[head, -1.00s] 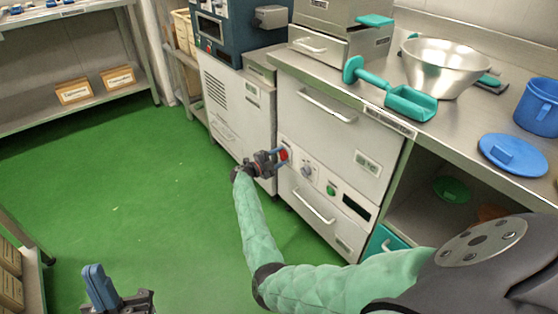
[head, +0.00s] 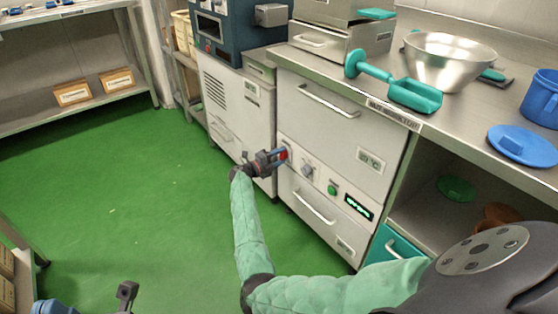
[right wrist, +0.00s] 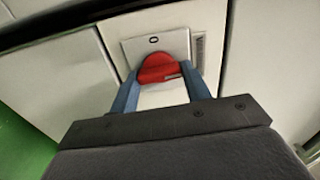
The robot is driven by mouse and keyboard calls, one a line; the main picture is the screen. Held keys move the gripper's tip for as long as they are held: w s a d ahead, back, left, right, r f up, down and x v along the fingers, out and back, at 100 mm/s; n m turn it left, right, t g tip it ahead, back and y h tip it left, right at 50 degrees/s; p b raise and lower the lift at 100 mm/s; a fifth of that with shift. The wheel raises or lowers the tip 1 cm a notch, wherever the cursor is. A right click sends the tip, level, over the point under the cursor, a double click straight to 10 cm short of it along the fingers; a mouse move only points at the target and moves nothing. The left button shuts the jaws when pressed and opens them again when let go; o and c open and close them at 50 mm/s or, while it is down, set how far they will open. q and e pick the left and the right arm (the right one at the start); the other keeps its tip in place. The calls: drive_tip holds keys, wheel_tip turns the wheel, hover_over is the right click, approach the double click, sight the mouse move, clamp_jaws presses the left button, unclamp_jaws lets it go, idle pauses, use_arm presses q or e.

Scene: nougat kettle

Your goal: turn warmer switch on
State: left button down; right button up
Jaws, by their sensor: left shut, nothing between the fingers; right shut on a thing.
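The warmer is the white cabinet (head: 330,110) under the counter. Its red switch knob (head: 283,154) is on the control strip, and it also shows in the right wrist view (right wrist: 158,66) on a pale plate. My right gripper (head: 281,156) is shut on the red knob, with one blue finger on each side of it in the right wrist view (right wrist: 160,76). The display (head: 357,206) on the strip is lit with pale green characters, too small to read.
A grey knob (head: 307,171) and a green button (head: 332,190) sit beside the red knob. The counter above holds a teal scoop (head: 400,92), a steel bowl (head: 448,65) and a blue lid (head: 521,146). The green floor at left is clear.

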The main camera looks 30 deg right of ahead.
drive_tip(key=shift+s+a+f+m, duration=0.1)
drive_tip(key=shift+f+m, duration=0.1)
drive_tip(key=shift+m, duration=0.1)
drive_tip(key=shift+c, duration=0.2)
drive_tip(key=o, duration=1)
drive_tip(key=shift+r, duration=0.1)
